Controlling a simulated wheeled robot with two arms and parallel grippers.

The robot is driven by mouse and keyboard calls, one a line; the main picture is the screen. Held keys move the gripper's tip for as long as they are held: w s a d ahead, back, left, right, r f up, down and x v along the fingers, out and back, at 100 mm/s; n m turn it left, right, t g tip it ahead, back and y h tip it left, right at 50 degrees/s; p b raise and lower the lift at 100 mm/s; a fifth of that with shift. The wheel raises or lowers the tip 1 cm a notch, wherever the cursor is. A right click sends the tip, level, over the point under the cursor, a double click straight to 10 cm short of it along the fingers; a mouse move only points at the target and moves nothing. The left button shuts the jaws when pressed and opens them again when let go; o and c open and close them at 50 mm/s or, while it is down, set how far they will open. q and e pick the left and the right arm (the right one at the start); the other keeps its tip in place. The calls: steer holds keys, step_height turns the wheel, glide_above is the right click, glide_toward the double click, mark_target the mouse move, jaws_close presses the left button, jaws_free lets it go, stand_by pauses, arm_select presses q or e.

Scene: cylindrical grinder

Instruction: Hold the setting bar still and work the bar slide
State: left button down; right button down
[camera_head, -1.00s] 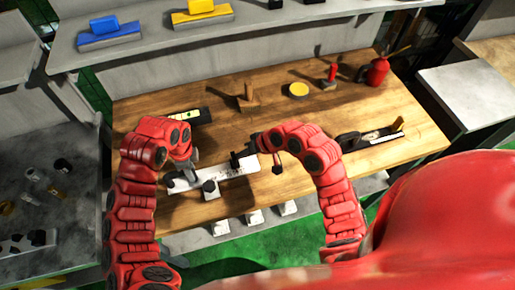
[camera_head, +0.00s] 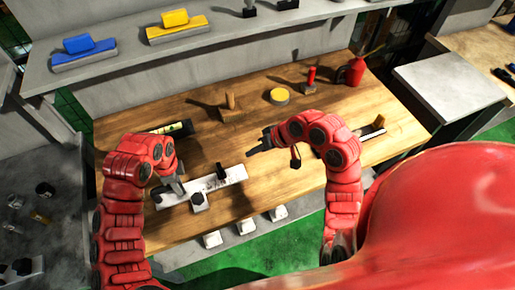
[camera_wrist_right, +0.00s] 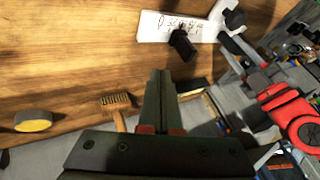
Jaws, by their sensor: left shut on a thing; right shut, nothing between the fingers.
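The setting bar (camera_head: 236,174) is a white bar with dark markings, lying on the wooden bench; it also shows in the right wrist view (camera_wrist_right: 150,27). The bar slide (camera_head: 221,172) is a black block standing on the bar, right of its middle, and shows in the right wrist view (camera_wrist_right: 183,44). My left gripper (camera_head: 179,189) is shut at the bar's left part, beside black knobs (camera_head: 199,202); its exact grip is hard to see. My right gripper (camera_head: 253,150) is shut and empty, above and right of the slide and apart from it. Its closed fingers (camera_wrist_right: 160,88) show in the wrist view.
Behind the bar stand a level-like tool (camera_head: 178,128), a wooden-handled brush (camera_head: 231,110), a yellow round tin (camera_head: 279,96), a red-handled tool (camera_head: 310,82) and a red can (camera_head: 351,73). A black-based device (camera_head: 373,134) lies right, partly behind my right arm. Bare bench lies between.

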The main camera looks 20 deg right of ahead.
arm_select(q)
steer(key=c, duration=0.5)
jaws_free()
arm_select(e)
steer(key=shift+v, duration=1)
